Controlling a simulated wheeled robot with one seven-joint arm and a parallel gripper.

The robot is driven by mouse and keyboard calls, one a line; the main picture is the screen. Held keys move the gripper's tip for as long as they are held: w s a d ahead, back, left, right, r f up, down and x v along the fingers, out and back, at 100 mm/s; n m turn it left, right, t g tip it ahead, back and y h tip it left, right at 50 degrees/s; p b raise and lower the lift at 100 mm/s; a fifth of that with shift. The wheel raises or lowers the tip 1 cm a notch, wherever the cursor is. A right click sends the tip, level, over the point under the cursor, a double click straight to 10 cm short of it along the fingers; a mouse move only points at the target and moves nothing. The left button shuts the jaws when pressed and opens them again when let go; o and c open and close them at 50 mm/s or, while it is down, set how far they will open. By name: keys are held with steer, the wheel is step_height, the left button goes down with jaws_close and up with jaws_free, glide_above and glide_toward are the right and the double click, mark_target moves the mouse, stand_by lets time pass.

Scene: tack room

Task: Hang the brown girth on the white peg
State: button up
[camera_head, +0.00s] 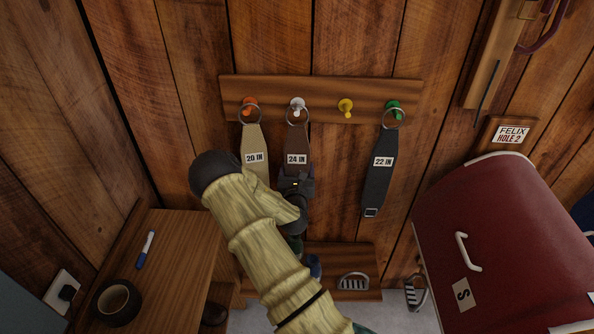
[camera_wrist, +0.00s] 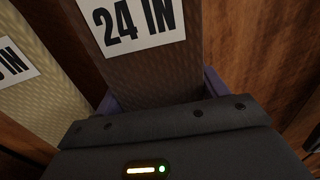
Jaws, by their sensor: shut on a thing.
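The brown girth (camera_head: 297,143) has a 24 IN label and a metal ring at its top. It hangs upright below the white peg (camera_head: 298,103), and its ring appears to be around the peg. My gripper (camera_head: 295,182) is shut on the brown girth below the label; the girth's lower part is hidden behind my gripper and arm. In the wrist view the brown girth (camera_wrist: 150,75) runs down between the jaws of my gripper (camera_wrist: 155,100).
A tan girth (camera_head: 254,150) on the orange peg (camera_head: 249,104) hangs close on the left. A black girth (camera_head: 380,165) hangs on the green peg (camera_head: 394,108). The yellow peg (camera_head: 346,106) is empty. A red trunk (camera_head: 500,220) stands right, a wooden bench (camera_head: 185,265) left.

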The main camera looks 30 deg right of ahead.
steer(key=o, duration=1.3)
steer(key=b+v, duration=0.1)
steer(key=v, duration=1.6)
steer(key=shift+s, duration=0.25)
